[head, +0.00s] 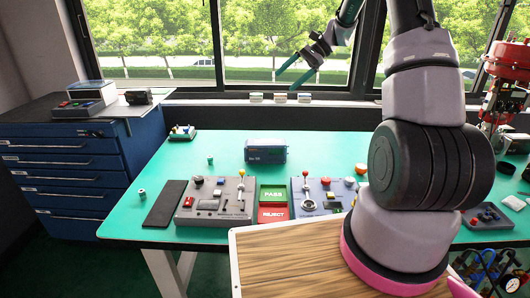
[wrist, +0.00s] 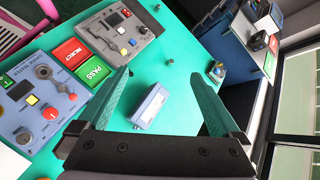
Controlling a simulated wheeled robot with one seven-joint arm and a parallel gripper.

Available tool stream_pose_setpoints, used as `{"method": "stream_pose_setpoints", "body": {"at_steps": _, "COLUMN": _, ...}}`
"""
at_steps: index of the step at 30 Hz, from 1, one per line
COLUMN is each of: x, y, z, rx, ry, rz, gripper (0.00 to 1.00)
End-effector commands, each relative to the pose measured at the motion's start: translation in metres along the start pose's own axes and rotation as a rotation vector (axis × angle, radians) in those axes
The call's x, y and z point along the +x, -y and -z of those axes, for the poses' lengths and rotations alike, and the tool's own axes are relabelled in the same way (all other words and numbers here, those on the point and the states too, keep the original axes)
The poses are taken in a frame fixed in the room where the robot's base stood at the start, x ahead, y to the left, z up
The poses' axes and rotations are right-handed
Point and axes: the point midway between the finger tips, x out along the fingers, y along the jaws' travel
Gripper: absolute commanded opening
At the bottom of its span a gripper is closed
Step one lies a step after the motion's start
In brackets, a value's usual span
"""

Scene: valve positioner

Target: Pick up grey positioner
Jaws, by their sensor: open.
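A blue-grey box (head: 266,151) with a pale label lies on the green table behind the test panels, and is probably the positioner. In the wrist view the box (wrist: 148,107) lies beyond my gripper, nearer the left finger. A second, dark grey device (head: 138,96) sits on the blue cabinet at the left. My gripper (head: 294,75) is high above the table's back edge, in front of the window. Its green fingers are wide apart in the wrist view (wrist: 163,76), with nothing held between them.
A grey tester panel (head: 214,200), green PASS (head: 273,194) and red REJECT (head: 273,215) plates and a blue panel (head: 322,197) stand along the front of the table. A black mat (head: 165,204) lies left. A red valve (head: 508,62) stands right. Table around the box is clear.

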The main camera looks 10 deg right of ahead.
Motion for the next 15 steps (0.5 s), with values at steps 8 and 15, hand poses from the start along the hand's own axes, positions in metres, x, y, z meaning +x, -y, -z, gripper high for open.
{"method": "stream_pose_setpoints", "body": {"at_steps": 8, "x": 0.05, "y": 0.0, "z": 0.119, "rx": 0.225, "ry": 0.242, "rz": 0.114, "gripper": 1.0}}
{"method": "stream_pose_setpoints", "body": {"at_steps": 15, "x": 0.097, "y": -0.026, "z": 0.213, "rx": 0.403, "ry": 0.442, "rz": 0.237, "gripper": 1.0}}
